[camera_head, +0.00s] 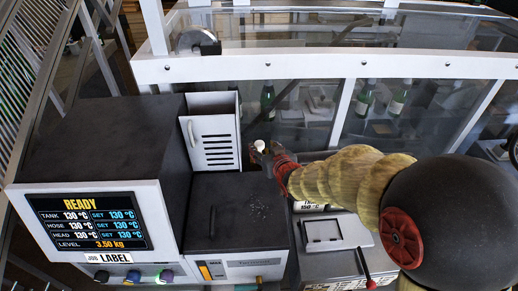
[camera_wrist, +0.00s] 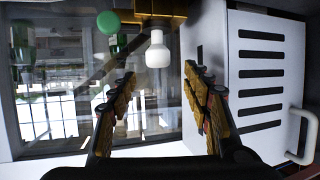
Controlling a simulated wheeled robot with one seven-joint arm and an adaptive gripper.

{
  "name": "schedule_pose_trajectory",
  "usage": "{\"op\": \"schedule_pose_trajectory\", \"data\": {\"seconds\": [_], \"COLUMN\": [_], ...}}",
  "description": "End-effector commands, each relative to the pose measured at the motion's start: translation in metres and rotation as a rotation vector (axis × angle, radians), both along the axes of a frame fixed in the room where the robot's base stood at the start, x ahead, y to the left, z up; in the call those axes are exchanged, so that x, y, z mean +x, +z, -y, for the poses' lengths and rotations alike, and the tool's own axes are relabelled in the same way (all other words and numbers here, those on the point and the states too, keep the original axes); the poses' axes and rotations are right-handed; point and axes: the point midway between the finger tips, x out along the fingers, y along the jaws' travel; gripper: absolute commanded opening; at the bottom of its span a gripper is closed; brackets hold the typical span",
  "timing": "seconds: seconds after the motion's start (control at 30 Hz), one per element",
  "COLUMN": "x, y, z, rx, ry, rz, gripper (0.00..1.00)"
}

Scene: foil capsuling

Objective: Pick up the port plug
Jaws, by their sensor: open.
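A small white knob-shaped piece, which looks like the port plug (camera_wrist: 158,50), shows in the wrist view beside a brass-coloured block (camera_wrist: 150,8). In the head view the white piece (camera_head: 264,144) is a small pale spot right by my fingertips. My gripper (camera_wrist: 158,78) is open and empty. In the wrist view its two fingers lie left and right below the plug, with the plug beyond the tips and roughly centred between them. In the head view my gripper (camera_head: 260,153) is partly hidden by its own wrist. I cannot tell the exact gap to the plug.
A white vented door (camera_head: 213,142) with a handle stands left of my gripper, close by. The dark machine box (camera_head: 95,140) with its READY display is further left. A clear-walled enclosure (camera_head: 330,65) with green bottles (camera_head: 364,102) lies behind. A dark-topped unit (camera_head: 235,210) sits below.

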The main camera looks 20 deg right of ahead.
Motion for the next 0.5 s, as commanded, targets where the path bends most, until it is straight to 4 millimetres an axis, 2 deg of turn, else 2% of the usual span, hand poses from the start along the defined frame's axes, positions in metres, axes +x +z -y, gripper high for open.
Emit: {"op": "schedule_pose_trajectory", "data": {"seconds": [0.5], "x": [0.049], "y": [-0.026], "z": [-0.001], "rx": [-0.001], "ry": [0.0], "rz": [-0.001], "gripper": [0.49]}}
